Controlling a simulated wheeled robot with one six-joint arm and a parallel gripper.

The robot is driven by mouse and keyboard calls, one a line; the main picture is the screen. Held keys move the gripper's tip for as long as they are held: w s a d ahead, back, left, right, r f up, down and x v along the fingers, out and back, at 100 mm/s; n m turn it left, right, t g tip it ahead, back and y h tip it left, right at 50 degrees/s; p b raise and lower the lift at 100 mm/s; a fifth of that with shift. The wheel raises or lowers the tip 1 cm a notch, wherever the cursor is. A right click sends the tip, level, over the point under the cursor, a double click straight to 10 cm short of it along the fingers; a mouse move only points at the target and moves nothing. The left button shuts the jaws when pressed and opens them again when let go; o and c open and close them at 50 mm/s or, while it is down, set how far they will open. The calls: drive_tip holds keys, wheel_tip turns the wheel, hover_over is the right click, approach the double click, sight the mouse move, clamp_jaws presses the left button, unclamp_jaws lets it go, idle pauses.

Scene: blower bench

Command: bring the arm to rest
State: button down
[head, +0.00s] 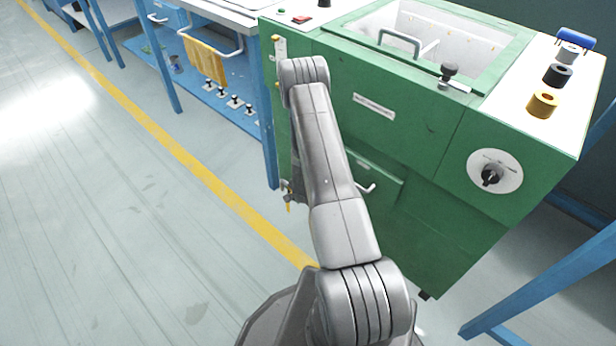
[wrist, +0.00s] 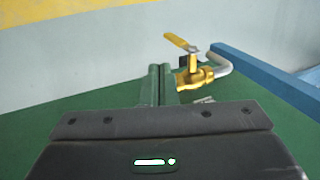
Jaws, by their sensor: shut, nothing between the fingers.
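My gripper (wrist: 159,72) shows in the wrist view as two narrow fingers side by side, shut with nothing between them, above its dark housing. My grey arm reaches up from the bottom of the head view in front of a green blower cabinet (head: 420,140). The gripper itself is hidden or too small to tell in the head view. In the wrist view a brass valve (wrist: 193,78) with a yellow handle is just right of the fingertips. I cannot tell whether they touch.
The cabinet has a glass-lidded box (head: 440,35) and a black knob (head: 491,175). Colored rings (head: 543,104) stand on its right top. A blue bench (head: 215,95) with a yellow cloth (head: 206,60) stands left. The floor left of the yellow line (head: 165,140) is clear.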

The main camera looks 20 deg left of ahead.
idle(0.3)
drive_tip(key=b, duration=0.6)
hover_over(289, 209)
drive_tip(key=d, duration=0.2)
wheel_tip(289, 209, down, 7)
drive_tip(key=shift+s+a+f, duration=0.15)
drive_tip(key=shift+s+f, duration=0.1)
drive_tip(key=shift+f, duration=0.45)
